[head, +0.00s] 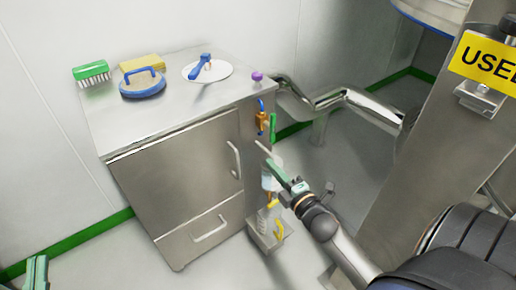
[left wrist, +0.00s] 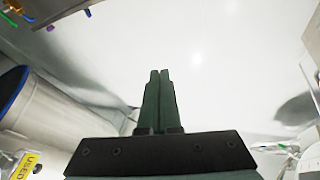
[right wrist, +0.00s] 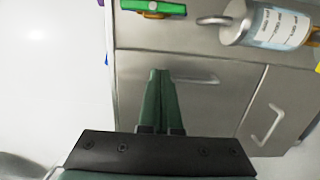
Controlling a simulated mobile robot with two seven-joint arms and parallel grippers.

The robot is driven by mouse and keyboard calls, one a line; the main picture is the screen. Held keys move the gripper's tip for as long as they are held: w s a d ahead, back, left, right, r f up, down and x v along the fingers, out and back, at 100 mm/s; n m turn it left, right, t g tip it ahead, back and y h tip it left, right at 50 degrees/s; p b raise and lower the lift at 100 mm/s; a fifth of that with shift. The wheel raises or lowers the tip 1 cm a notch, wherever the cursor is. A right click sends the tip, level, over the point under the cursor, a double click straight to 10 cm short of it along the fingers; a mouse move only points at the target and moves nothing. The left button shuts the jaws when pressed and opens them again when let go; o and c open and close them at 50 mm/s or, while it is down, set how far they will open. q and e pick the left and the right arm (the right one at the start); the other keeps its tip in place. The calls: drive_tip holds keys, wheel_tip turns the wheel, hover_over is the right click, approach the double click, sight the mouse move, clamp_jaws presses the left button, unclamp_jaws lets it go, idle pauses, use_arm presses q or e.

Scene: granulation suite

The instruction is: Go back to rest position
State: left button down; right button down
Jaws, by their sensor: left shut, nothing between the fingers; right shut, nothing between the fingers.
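My right gripper (head: 272,168) has green fingers and is in front of the right side of the steel cabinet (head: 180,165), close to a bottle with a pale label (head: 270,183). In the right wrist view its fingers (right wrist: 160,80) are together and empty, with the cabinet front and a handle behind them. The labelled bottle also shows there at the upper right (right wrist: 272,27). My left gripper (head: 38,262) only just enters the head view at the bottom left corner. In the left wrist view its fingers (left wrist: 158,80) are together and empty over a pale, bare surface.
On the cabinet top are a green brush (head: 91,72), a yellow sponge (head: 141,62), a blue-handled round pad (head: 143,84) and a white disc with a blue tool (head: 207,70). A steel pipe (head: 345,98) and a post with a yellow "USED" sign (head: 485,60) stand right.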

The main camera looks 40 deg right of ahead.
use_arm(q)
drive_tip(key=shift+f, duration=0.15)
use_arm(e)
drive_tip(key=shift+s, duration=0.15)
